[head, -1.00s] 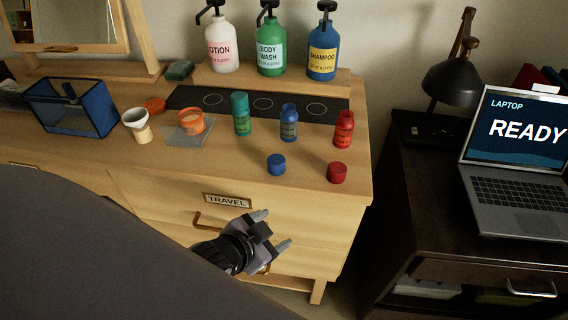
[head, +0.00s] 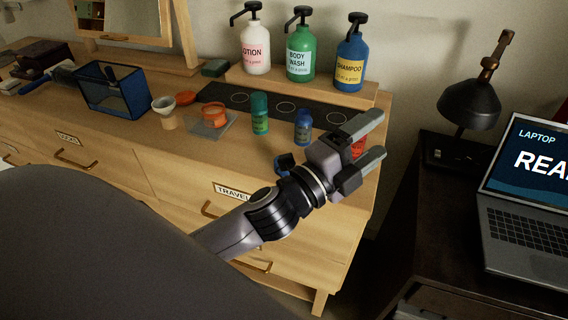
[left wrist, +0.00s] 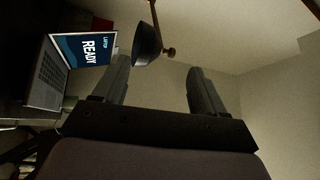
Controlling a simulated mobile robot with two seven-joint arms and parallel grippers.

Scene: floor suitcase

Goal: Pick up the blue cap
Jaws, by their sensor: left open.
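The blue cap (head: 284,163) sits on the wooden dresser top in front of the small blue bottle (head: 303,128), partly hidden by my left gripper's wrist. My left gripper (head: 377,137) is open and empty, above the dresser's right front part, its fingers pointing right and past the cap. In the left wrist view my left gripper (left wrist: 160,85) shows two spread fingers with nothing between them. The small red bottle (head: 358,147) shows only in part between the fingers. The red cap is hidden behind my gripper. My right gripper is not in view.
Pump bottles for lotion (head: 256,50), body wash (head: 301,53) and shampoo (head: 350,60) stand on a raised shelf at the back. A green bottle (head: 260,113) stands left of the blue one. A lamp (head: 472,105) and laptop (head: 530,190) are on the dark cabinet at right.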

